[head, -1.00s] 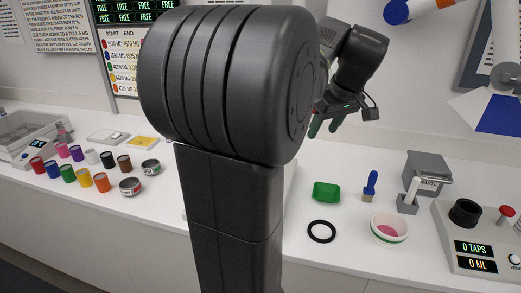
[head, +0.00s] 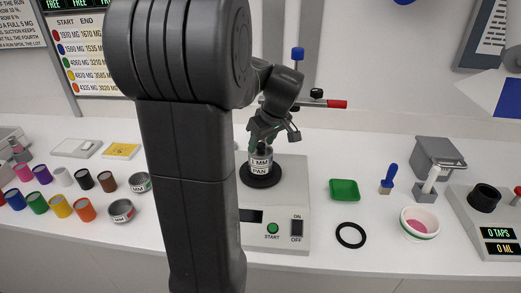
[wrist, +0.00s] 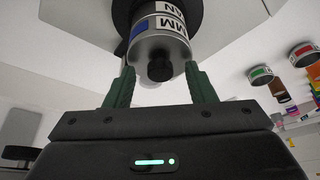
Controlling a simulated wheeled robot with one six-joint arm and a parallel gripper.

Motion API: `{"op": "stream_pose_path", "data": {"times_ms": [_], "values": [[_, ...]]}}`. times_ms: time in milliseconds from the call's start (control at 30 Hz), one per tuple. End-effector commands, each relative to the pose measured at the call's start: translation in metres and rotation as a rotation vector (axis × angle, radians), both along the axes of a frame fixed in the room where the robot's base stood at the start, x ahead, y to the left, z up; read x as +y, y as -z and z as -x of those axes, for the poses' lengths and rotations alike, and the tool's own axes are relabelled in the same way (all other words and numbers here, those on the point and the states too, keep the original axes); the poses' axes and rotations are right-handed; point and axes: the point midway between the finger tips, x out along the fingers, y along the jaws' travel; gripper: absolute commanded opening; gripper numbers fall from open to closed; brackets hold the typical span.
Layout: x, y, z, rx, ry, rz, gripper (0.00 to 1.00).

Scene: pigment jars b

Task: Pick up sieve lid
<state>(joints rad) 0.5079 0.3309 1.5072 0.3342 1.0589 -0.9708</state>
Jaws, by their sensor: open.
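The sieve stack (head: 261,165), with labels reading MM and PAN, stands on the black round seat of the shaker. The sieve lid (wrist: 145,47) is the grey top of the stack, with a black knob (wrist: 160,70) at its centre. In the head view my gripper mostly hides the lid. My gripper (wrist: 160,76) is open, with one green finger on each side of the knob. It also shows in the head view (head: 261,141), just above the stack. I see gaps between the fingers and the knob.
The white shaker (head: 288,200) has START and OFF controls. A green tray (head: 344,190), black ring (head: 351,235), blue brush (head: 388,179) and white bowl (head: 420,224) are to the right. Coloured jars (head: 60,206) and two grey sieves (head: 121,210) are to the left.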

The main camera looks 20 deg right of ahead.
Motion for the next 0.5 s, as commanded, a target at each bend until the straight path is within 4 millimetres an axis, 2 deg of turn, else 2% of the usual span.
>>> {"op": "stream_pose_path", "data": {"times_ms": [233,267,500], "values": [[0.0004,0.0025,-0.0009,0.000,-0.001,0.000,0.50],[0.0005,0.0025,-0.0010,0.000,-0.001,0.000,0.46],[0.0004,0.0023,-0.0010,0.000,-0.001,0.000,0.01]]}}
